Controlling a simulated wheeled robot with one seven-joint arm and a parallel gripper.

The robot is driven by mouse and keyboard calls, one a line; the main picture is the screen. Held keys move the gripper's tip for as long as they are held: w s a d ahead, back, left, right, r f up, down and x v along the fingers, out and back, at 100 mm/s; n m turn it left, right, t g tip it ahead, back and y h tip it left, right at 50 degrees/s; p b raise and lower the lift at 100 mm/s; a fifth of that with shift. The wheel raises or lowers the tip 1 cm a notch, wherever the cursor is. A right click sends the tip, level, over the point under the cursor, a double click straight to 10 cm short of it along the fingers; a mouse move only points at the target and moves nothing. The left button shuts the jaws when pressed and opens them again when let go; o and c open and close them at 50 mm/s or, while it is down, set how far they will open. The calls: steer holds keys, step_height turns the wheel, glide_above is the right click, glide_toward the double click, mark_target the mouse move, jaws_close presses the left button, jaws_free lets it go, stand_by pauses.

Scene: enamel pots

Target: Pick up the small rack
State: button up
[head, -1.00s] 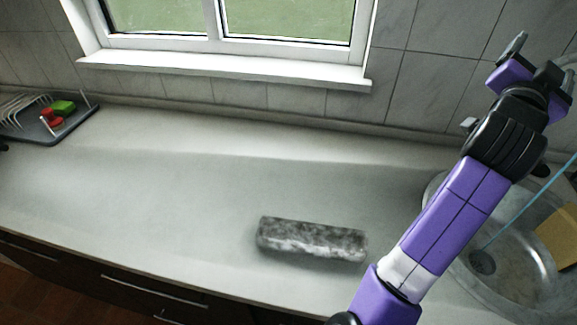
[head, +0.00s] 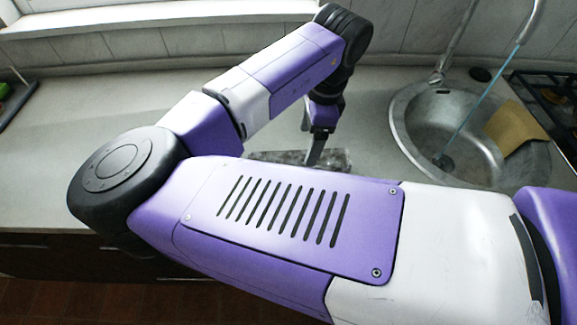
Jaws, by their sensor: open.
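A long, mottled grey block-like object (head: 338,161) lies on the counter, mostly hidden behind my arm; only its far edge and right end show. Whether it is the small rack I cannot tell from its look. My gripper (head: 312,146) points down at this object, with its fingers open. One finger overlaps the object in the picture; whether they touch is unclear. At the far left edge, part of a dark dish rack tray (head: 20,104) shows, with a green item (head: 3,91) on it.
A round metal sink (head: 405,120) with a faucet and a tan cloth or sponge (head: 515,127) is at the right. A stove (head: 555,95) stands beyond it. The grey counter (head: 90,110) is clear left of the arm. A tiled wall and window sill run behind.

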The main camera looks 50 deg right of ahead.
mark_target(299, 159)
steer(key=shift+w+a+f+p, duration=0.2)
steer(key=shift+a+f, duration=0.1)
steer(key=shift+f, duration=0.95)
steer(key=shift+w+a+f+p, duration=0.2)
steer(key=shift+a+f, duration=0.1)
steer(key=shift+f, duration=1)
steer(key=shift+w+a+f+p, duration=0.1)
steer(key=shift+w+a+f, duration=0.15)
steer(key=shift+f, duration=1)
steer(key=c, duration=1.6)
steer(key=shift+r, duration=0.1)
